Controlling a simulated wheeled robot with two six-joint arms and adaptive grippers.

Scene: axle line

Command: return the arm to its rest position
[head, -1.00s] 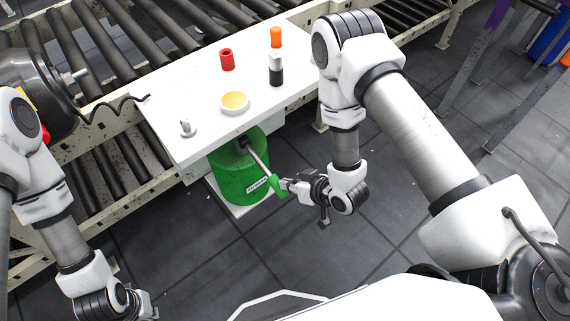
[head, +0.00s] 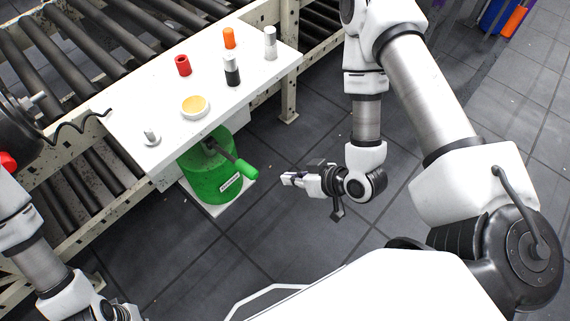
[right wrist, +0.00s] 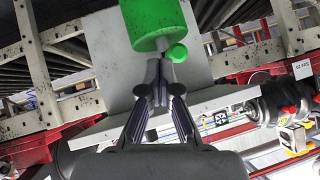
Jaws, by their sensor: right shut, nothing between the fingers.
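My right gripper (head: 288,179) is shut and empty, over open floor to the right of a green cylinder (head: 205,178) with a green-ended lever (head: 246,170). A clear gap lies between the fingertips and the lever. In the right wrist view the shut fingers (right wrist: 160,88) point toward the green cylinder (right wrist: 152,22) and the round green lever end (right wrist: 176,53). My left arm is at the lower left in the head view; its gripper (head: 128,312) is partly cut off by the bottom edge, and its fingers cannot be made out.
A white table (head: 150,105) stands against the roller conveyor (head: 85,50). The tiled floor (head: 270,235) around my right gripper is clear.

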